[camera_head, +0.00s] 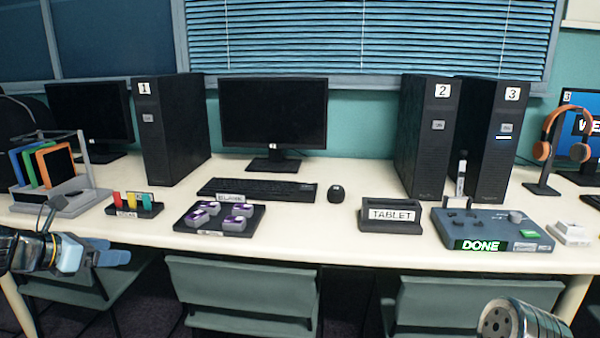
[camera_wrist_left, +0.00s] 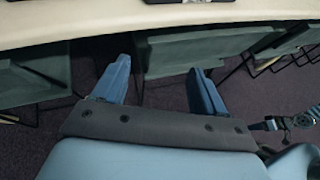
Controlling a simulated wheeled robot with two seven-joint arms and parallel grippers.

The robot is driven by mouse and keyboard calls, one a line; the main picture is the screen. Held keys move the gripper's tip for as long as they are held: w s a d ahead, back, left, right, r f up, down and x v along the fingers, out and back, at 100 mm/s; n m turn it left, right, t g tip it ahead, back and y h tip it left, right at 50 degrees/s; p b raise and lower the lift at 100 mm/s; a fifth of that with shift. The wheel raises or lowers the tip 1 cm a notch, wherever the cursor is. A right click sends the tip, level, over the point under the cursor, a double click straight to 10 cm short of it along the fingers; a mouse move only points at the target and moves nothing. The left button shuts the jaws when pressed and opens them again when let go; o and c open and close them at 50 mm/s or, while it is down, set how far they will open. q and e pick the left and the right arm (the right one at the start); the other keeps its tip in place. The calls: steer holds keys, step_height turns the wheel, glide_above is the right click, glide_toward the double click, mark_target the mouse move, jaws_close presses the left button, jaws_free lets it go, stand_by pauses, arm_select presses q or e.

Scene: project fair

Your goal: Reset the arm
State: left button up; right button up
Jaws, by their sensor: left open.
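My left gripper (camera_head: 118,257) is at the lower left in the head view, in front of the table's front edge. In the left wrist view the same gripper (camera_wrist_left: 160,72) has its two blue fingers wide apart with nothing between them, over the floor and chairs. My right arm (camera_head: 522,320) shows only as a metal link at the lower right of the head view. A small blue and metal part of an arm (camera_wrist_left: 285,123) shows at the right edge of the left wrist view, too small to read its jaws.
The white table (camera_head: 330,245) carries a tablet rack (camera_head: 85,200), a tray of purple-topped blocks (camera_head: 185,222), a TABLET holder (camera_head: 390,216) and a console showing DONE (camera_head: 500,228). Computer towers and monitors stand behind. Green chairs (camera_head: 240,290) stand in front, close to my left gripper.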

arm_select(q)
steer(key=s+d+f+m+g+y, duration=0.1)
steer(key=d+f+m+g, duration=0.35)
steer(key=f, duration=1.05)
steer(key=d+f+m+g, duration=0.1)
steer(key=d+f+m, duration=0.6)
steer(key=f, duration=0.8)
steer(key=s+d+f+m+g, duration=0.4)
steer(key=s+d+f+m, duration=1.2)
steer(key=s+d+f, duration=0.2)
steer(key=shift+s+d, duration=0.75)
steer(key=shift+d, duration=0.2)
steer(key=shift+m, duration=0.25)
